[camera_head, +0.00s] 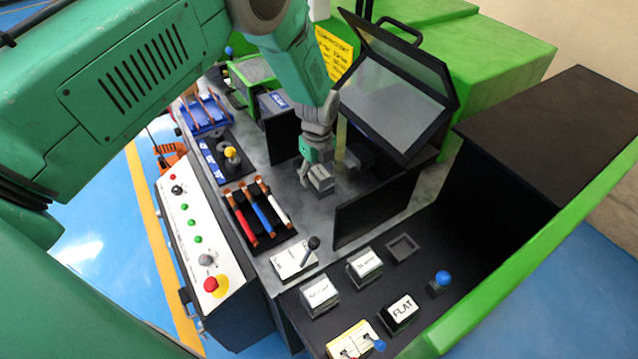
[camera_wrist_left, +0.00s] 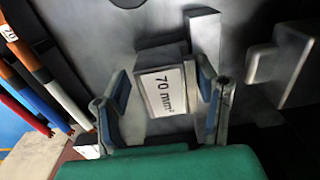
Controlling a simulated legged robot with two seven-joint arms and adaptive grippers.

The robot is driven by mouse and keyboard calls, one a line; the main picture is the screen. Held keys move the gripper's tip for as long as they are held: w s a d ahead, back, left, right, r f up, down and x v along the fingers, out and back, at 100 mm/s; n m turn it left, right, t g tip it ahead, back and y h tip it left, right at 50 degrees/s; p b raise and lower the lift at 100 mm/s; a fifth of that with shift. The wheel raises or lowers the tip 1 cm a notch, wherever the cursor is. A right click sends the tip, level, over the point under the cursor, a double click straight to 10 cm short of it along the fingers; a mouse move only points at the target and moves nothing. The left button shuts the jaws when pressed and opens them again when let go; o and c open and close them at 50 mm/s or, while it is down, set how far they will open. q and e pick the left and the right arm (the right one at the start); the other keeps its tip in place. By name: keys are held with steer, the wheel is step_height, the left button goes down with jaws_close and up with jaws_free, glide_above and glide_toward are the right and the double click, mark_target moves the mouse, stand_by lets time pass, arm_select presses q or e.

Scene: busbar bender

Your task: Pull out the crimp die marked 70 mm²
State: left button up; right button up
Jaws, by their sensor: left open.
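The crimp die marked 70 mm² (camera_wrist_left: 163,91) is a grey block with a white label, seated in the grey metal bed of the machine. It also shows in the head view as a small grey block (camera_head: 321,181). My left gripper (camera_head: 312,168) reaches down to it from above. In the left wrist view the left gripper (camera_wrist_left: 164,82) is open, with one blue-padded finger on each side of the die. I cannot tell whether either finger touches it. My right gripper is in neither view.
A raised clear guard (camera_head: 395,95) stands behind the die. A dark upright panel (camera_head: 372,212) stands at its right. A tray with red, blue and white-handled bars (camera_head: 258,215) lies at left. Labelled blocks, including FLAT (camera_head: 402,311), stand in front. Another grey block (camera_wrist_left: 285,62) is near the die.

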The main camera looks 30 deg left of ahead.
arm_select(q)
steer(key=shift+d, duration=0.8)
steer(key=shift+s+a+f, duration=0.1)
steer(key=shift+s+a, duration=0.15)
steer(key=shift+a, duration=0.65)
steer(key=shift+d, duration=0.3)
steer(key=c, duration=1)
steer(key=shift+d, duration=0.25)
steer(key=shift+c, duration=0.9)
